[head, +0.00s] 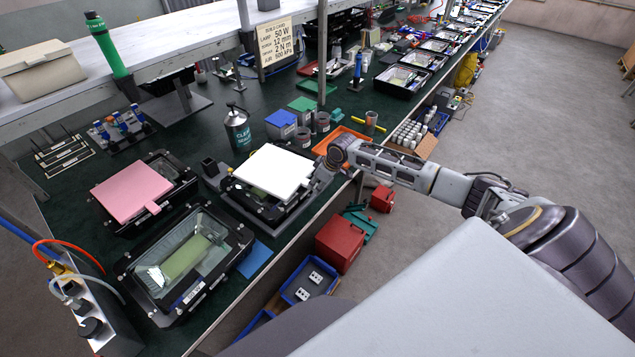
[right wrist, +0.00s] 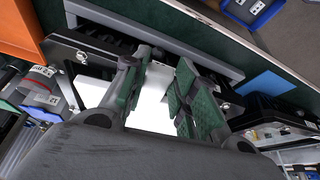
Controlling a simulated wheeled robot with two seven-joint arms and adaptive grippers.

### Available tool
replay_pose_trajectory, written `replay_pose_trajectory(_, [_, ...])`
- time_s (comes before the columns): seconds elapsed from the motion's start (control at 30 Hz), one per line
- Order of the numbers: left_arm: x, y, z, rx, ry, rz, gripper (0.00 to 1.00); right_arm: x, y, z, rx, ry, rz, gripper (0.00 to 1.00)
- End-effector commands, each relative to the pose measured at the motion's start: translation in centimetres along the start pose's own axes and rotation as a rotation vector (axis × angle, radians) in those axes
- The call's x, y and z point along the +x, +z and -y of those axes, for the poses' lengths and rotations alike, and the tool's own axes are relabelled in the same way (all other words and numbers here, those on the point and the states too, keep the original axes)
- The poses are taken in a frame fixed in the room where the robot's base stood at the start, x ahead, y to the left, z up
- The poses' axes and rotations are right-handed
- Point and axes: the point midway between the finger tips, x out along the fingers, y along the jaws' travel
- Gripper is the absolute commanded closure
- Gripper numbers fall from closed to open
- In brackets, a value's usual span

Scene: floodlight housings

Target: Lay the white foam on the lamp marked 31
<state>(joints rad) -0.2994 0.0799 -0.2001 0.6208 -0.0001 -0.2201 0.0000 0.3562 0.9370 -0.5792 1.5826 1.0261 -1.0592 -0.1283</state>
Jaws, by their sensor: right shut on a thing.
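The white foam (head: 274,171) is a flat square pad, also seen between my fingers in the right wrist view (right wrist: 152,112). My right gripper (head: 314,184) is shut on its right edge; the fingers (right wrist: 160,75) show close up in the wrist view. The foam lies over a black-framed lamp (head: 266,203) whose front part shows below it. I cannot tell whether foam and lamp touch. A second lamp (head: 188,262) in front is uncovered, with glass and a yellow-green panel. I cannot read the number 31 on any lamp. My left gripper is not in view.
A pink foam (head: 133,190) covers another lamp at the left. A grey can (head: 237,128), blue and green boxes and an orange tray (head: 341,140) stand behind the white foam. A blue sheet (head: 254,259) lies near the bench edge. A red box (head: 341,239) is below.

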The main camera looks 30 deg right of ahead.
Motion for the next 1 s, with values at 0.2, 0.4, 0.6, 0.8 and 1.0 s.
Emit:
replay_pose_trajectory(0.2, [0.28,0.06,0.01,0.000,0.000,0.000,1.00,0.71,0.29,0.03,0.000,0.000,0.000,0.92])
replay_pose_trajectory(0.4, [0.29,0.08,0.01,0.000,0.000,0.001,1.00,0.79,0.33,0.02,0.000,0.000,0.000,0.92])
replay_pose_trajectory(0.6, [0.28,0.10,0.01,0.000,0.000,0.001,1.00,0.77,0.32,0.01,0.000,0.000,0.000,0.70])
replay_pose_trajectory(0.8, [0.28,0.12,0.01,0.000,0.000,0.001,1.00,0.76,0.33,0.01,0.000,0.000,0.000,0.47])
replay_pose_trajectory(1.0, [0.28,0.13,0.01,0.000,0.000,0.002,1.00,0.76,0.33,0.00,0.000,0.000,0.000,0.47])
